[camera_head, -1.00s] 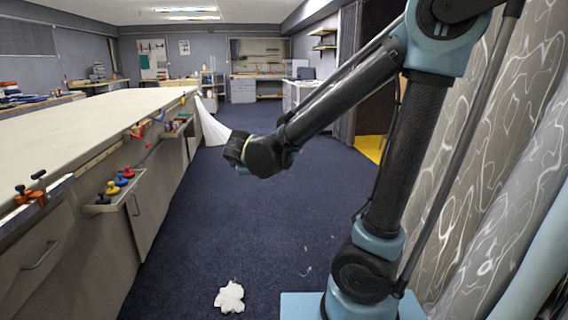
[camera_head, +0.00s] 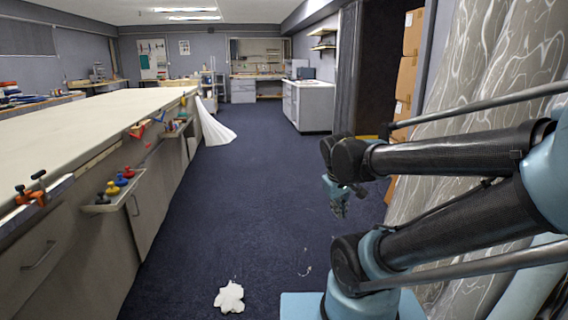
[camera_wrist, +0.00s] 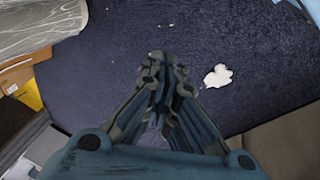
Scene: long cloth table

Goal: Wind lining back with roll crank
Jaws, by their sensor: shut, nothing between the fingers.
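A white cloth, likely the lining (camera_head: 211,127), hangs off the far end of the long table (camera_head: 85,112) and spreads onto the floor. I cannot pick out a roll crank with certainty. My gripper (camera_head: 339,210) is over the open floor, right of the table and well apart from the cloth, pointing down. In the wrist view my gripper (camera_wrist: 163,62) is shut and empty, with bare carpet beneath it.
A crumpled white scrap (camera_head: 229,297) lies on the floor; the wrist view shows it too (camera_wrist: 217,76). Orange clamps (camera_head: 31,192) and a tray of coloured knobs (camera_head: 117,190) line the table edge. Patterned fabric (camera_head: 480,75) hangs at right, near cardboard boxes (camera_head: 405,75).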

